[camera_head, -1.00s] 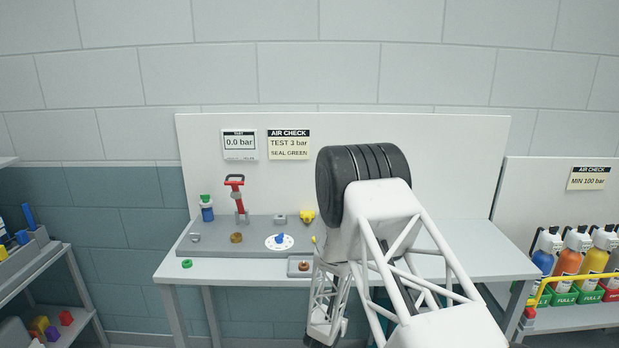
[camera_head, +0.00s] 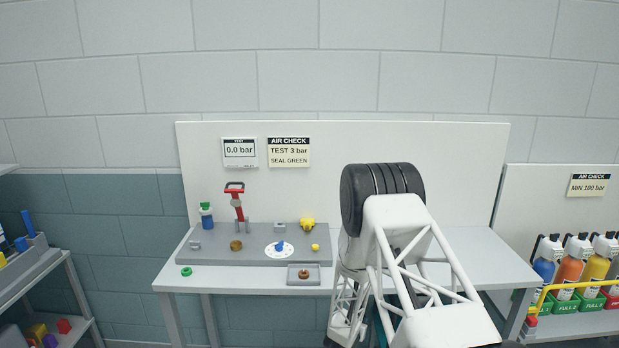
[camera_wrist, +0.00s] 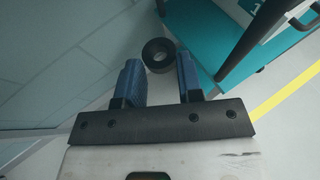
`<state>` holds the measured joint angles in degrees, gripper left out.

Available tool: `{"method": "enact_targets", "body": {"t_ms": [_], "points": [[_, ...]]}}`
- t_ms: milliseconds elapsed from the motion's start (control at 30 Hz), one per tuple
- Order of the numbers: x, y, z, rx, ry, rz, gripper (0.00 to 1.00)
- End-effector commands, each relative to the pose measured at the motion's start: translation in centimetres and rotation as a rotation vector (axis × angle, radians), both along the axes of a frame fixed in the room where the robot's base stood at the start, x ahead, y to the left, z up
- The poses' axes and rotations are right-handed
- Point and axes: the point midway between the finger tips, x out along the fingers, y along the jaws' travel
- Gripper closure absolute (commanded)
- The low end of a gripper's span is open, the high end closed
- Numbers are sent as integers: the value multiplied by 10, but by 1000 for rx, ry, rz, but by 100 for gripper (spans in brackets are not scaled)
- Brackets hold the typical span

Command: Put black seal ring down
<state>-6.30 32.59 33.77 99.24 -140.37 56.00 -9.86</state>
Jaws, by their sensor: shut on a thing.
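The black seal ring (camera_wrist: 158,55) shows in the wrist view between the tips of my gripper's blue fingers (camera_wrist: 160,70). In the head view the ring and the fingers cannot be made out; my white arm covers the right part of the bench (camera_head: 480,260). A green ring (camera_head: 187,271) lies on the bench's front left. A small grey tray (camera_head: 294,281) at the front edge holds a copper-brown piece (camera_head: 303,274).
A grey fixture board (camera_head: 215,256) on the bench carries a red-handled pump (camera_head: 236,200), a white dial (camera_head: 270,250) and a yellow fitting (camera_head: 307,223). Shelving (camera_head: 60,262) stands left; colored bottles (camera_head: 570,268) stand right. Bare bench shows around the green ring.

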Motion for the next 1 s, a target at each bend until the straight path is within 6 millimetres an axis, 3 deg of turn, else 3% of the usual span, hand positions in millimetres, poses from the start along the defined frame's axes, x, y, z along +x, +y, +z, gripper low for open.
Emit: {"method": "enact_targets", "body": {"t_ms": [567,767,1000], "points": [[-2,-4,1,1,0,-13,88],[-14,-24,4,0,-1,-76,88],[-44,-65,10,1,-1,-219,88]]}}
